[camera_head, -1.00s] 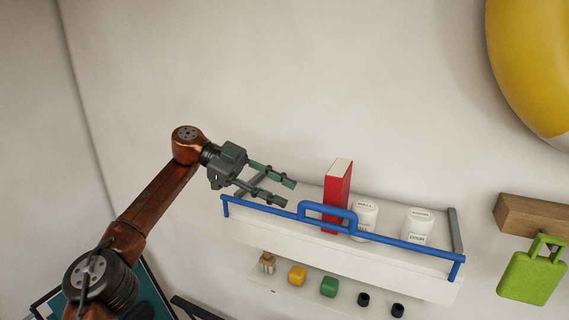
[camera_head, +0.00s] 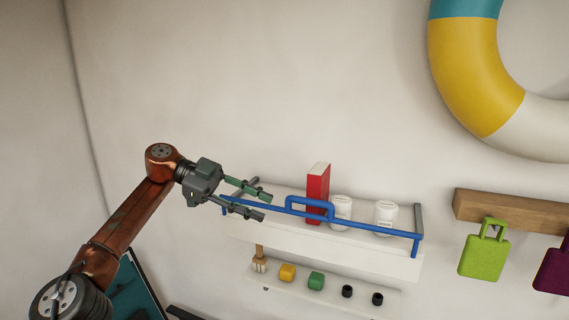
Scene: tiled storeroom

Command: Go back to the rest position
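My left gripper (camera_head: 266,204) is open and empty, its two fingers apart and pointing right. It is at the left end of the upper white shelf (camera_head: 340,247), near the blue rail (camera_head: 368,229). A red book (camera_head: 317,192) stands upright on this shelf, to the right of the fingertips and apart from them. Two white containers (camera_head: 341,209) and (camera_head: 385,214) stand to the right of the book, partly behind the rail. My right gripper is not in view.
A lower shelf (camera_head: 335,301) holds a brush (camera_head: 260,259), a yellow block (camera_head: 287,272), a green block (camera_head: 316,281) and two small black items (camera_head: 347,291). A wooden rack (camera_head: 510,211) with a green tag-shaped item (camera_head: 484,256) and a purple one (camera_head: 553,266) is at right. A ring (camera_head: 472,75) hangs above.

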